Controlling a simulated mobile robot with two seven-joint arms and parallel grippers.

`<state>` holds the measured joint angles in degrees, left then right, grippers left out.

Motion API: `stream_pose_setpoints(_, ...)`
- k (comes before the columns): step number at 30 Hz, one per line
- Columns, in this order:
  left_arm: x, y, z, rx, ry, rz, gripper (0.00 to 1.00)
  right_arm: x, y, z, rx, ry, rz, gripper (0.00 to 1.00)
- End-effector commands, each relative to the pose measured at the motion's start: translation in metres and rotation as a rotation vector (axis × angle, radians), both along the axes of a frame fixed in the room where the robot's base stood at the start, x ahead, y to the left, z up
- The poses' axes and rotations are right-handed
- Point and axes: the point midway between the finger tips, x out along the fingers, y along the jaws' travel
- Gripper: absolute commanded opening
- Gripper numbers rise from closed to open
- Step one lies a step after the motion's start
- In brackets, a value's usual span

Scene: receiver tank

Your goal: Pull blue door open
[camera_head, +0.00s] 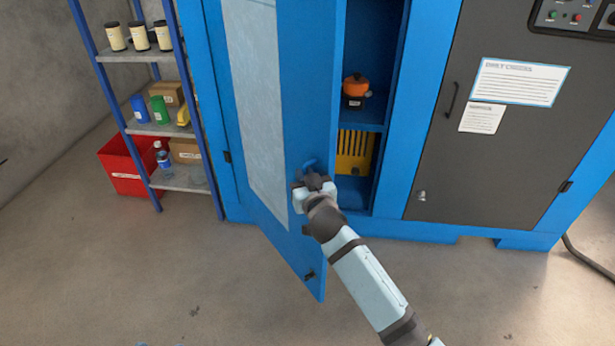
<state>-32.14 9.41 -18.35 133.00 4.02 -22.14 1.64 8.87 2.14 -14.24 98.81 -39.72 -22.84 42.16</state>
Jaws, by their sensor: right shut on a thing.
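The blue door (306,75) with a pale panel stands partly open, swung out from the blue cabinet (418,100) on its left side. My right gripper (311,170) is at the lower part of the door near its free edge. It is shut on a blue handle (308,163), mostly hidden by the fingers. Through the gap to the right of the door, shelves show with an orange-and-black item (356,88) and a yellow slotted part (354,152).
A blue-framed shelf rack (118,110) with cans, bottles and boxes stands to the left. A red bin (122,165) is behind it. A shut grey door (500,130) is at the right. The floor (180,280) in front is clear.

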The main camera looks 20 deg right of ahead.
Motion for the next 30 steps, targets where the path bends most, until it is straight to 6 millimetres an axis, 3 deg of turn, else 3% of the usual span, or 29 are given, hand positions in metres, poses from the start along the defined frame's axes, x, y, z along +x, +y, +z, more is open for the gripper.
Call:
stream_pose_setpoints(16,-0.0025,-0.0019,-0.0027,-0.002,0.01,-0.002,0.61,0.0013,0.0016,0.0011,-0.002,-0.002,0.004,0.0)
stream_pose_setpoints(17,-0.0026,-0.002,-0.0027,-0.002,0.01,-0.002,0.61,0.0013,0.0015,0.0011,-0.002,-0.002,0.004,0.19)
stream_pose_setpoints(18,-0.0025,-0.0021,-0.0026,-0.002,0.01,-0.003,0.61,0.0013,0.0015,0.001,-0.002,-0.002,0.004,0.22)
stream_pose_setpoints(30,0.0019,-0.0018,0.002,-0.001,-0.001,-0.003,0.61,0.0015,0.0003,0.0004,0.0,0.0,0.005,0.22)
